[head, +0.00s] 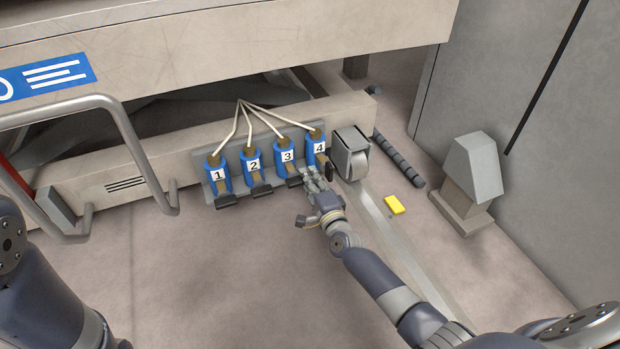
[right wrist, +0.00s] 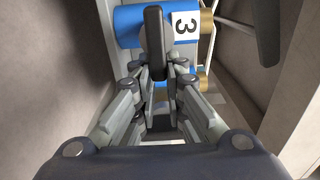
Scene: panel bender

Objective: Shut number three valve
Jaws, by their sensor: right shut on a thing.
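The number three valve (head: 286,156) is a blue body with a white "3" label, in a row of blue valves low on the machine. It also shows at the top of the right wrist view (right wrist: 185,24). Its dark lever (right wrist: 153,45) stands between the fingers of my right gripper (right wrist: 158,82), which is shut on it. In the head view my right gripper (head: 314,180) is just in front of valves three and four and partly covers the lever (head: 294,182). My left gripper is out of view; only arm parts show at the left.
Valve one (head: 217,176), valve two (head: 254,165) and valve four (head: 318,149) share the grey bracket. A grey caster (head: 351,154) stands just right of valve four. A yellow block (head: 395,205) lies on the floor. Open floor lies in front of the valves.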

